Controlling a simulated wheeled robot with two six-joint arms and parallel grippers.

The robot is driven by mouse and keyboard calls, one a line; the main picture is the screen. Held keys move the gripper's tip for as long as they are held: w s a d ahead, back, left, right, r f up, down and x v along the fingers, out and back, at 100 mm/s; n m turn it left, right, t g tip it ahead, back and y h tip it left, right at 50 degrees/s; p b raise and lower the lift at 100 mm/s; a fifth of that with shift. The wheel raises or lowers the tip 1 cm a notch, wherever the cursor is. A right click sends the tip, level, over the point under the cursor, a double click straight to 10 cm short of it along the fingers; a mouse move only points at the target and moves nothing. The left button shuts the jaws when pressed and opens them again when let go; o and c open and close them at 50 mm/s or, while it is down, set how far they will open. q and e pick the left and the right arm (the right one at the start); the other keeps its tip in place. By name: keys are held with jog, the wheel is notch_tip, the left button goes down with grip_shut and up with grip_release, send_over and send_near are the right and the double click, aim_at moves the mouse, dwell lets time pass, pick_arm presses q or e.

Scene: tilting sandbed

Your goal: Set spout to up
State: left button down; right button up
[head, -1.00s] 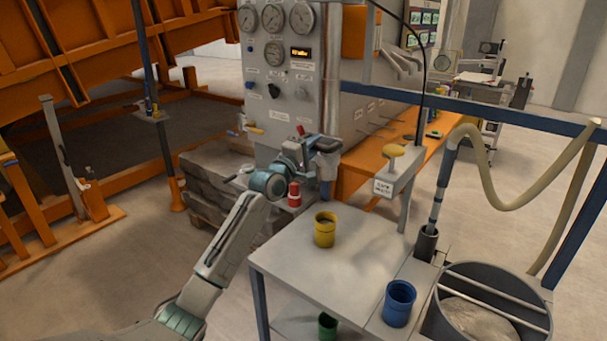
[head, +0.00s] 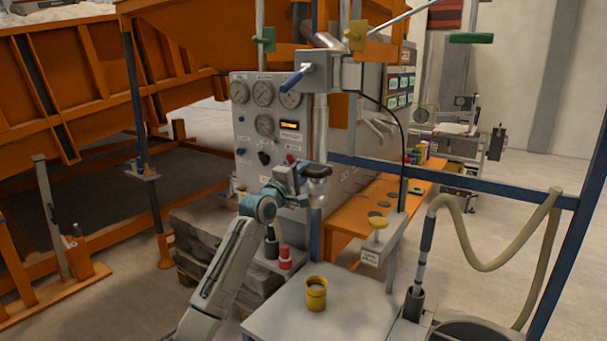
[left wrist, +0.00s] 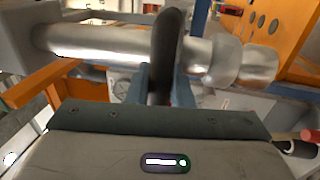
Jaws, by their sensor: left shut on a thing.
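The spout is a silver metal pipe (head: 320,125) that hangs down from a grey block (head: 336,72) in the head view. Its collared end shows at the right in the left wrist view (left wrist: 240,66). A dark curved handle (left wrist: 167,35) crosses in front of the pipe there. My left gripper (head: 308,173) is at the pipe's lower end; in the left wrist view, its fingers (left wrist: 158,82) are shut on this handle. The handle's gripped part is partly hidden. My right gripper is not in view.
A gauge panel (head: 262,125) stands behind my left arm. A yellow cup (head: 316,294) stands on a grey table (head: 280,322) below the gripper. A blue lever (head: 292,80) sticks out from the block above. A blue frame bar (head: 460,186) crosses at right.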

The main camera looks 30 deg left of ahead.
pick_arm(q)
jog(key=shift+r, duration=0.55)
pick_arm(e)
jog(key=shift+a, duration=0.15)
pick_arm(q)
jog(key=c, duration=1.3)
grip_release()
jog(key=shift+c, duration=0.2)
jog(key=shift+f, duration=0.15)
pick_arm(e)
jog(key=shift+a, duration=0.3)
pick_arm(q)
jog(key=shift+f, duration=0.15)
